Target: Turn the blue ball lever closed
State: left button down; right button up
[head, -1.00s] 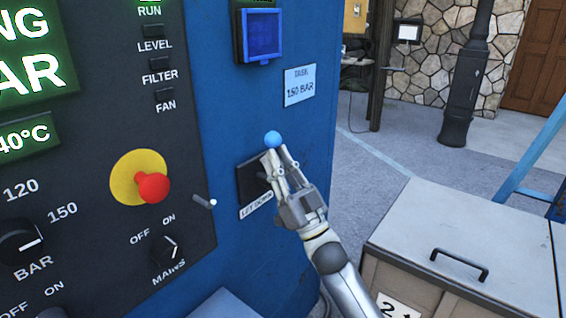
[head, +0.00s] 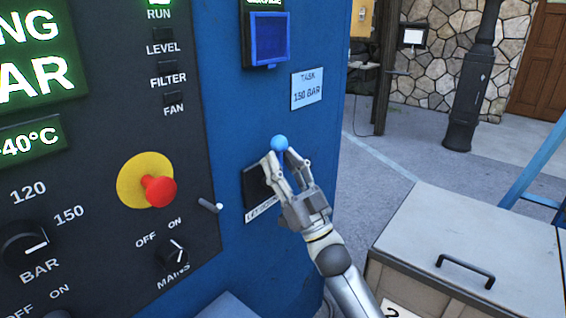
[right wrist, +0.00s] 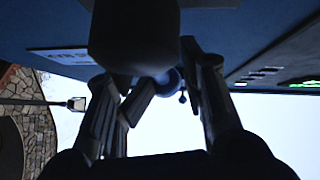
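The blue ball (head: 280,143) of the lever stands out from the blue machine, above the black plate with the "LET DOWN" label (head: 262,207). My right gripper (head: 285,158) is at the ball with its fingers apart, one on each side of the lever just below the ball. Whether a finger touches the lever I cannot tell. In the right wrist view the fingers are spread, and a dark blue round shape (right wrist: 168,80), likely the ball, shows between them, partly hidden by a dark rounded shape in front. My left gripper is not in view.
The black control panel with a red mushroom button (head: 159,191) and a small metal toggle (head: 210,205) is left of the lever. A grey cabinet (head: 480,235) with a black handle stands at lower right. Open floor lies behind it.

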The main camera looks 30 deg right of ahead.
jog(key=shift+f, duration=0.1)
jog(key=shift+s+f, duration=0.2)
jog(key=shift+f, duration=0.05)
jog(key=v, duration=1.1)
jog(key=shift+s+d, duration=0.1)
